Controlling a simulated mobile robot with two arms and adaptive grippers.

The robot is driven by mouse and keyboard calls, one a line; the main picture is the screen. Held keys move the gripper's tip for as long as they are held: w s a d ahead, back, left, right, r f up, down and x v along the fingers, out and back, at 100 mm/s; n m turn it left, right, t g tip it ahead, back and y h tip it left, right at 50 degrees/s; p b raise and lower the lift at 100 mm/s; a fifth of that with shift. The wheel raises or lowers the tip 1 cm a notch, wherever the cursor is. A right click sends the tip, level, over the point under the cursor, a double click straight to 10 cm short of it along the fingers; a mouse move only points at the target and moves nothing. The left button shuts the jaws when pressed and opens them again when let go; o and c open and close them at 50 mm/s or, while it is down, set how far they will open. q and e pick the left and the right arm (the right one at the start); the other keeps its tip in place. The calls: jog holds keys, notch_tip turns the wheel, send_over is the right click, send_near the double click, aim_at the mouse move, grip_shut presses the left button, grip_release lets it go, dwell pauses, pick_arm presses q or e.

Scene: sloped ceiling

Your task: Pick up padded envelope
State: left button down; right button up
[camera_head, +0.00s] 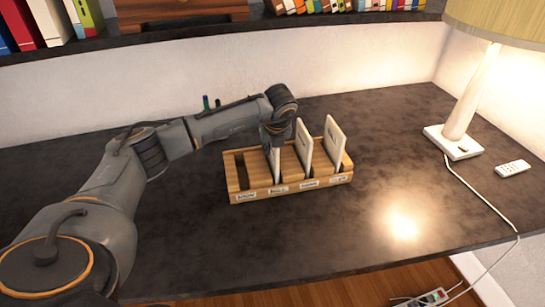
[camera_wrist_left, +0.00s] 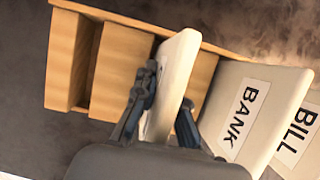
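A wooden sorter (camera_head: 238,196) with labelled slots stands on the dark desk and holds several upright cream envelopes. My left gripper (camera_head: 274,143) is over its left part, fingers down around one cream envelope (camera_head: 275,163). In the left wrist view the fingers (camera_wrist_left: 168,110) lie against both faces of this envelope (camera_wrist_left: 178,62). Its lower part is in the slot, and I see no writing on it. To its right stand an envelope marked BANK (camera_wrist_left: 238,95) and one marked BILL (camera_wrist_left: 300,125). My right gripper is not in view.
A lamp (camera_head: 462,110) stands at the right with a white remote (camera_head: 512,168) beside it, and its cord runs over the desk edge. A shelf with books (camera_head: 45,20) is along the back. The desk in front of the sorter is clear.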

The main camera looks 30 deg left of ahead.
pick_arm(q)
notch_tip(320, 180, up, 10)
jog(key=shift+f+b, duration=0.25)
jog(key=shift+b, duration=0.3)
jog(key=shift+r, duration=0.5)
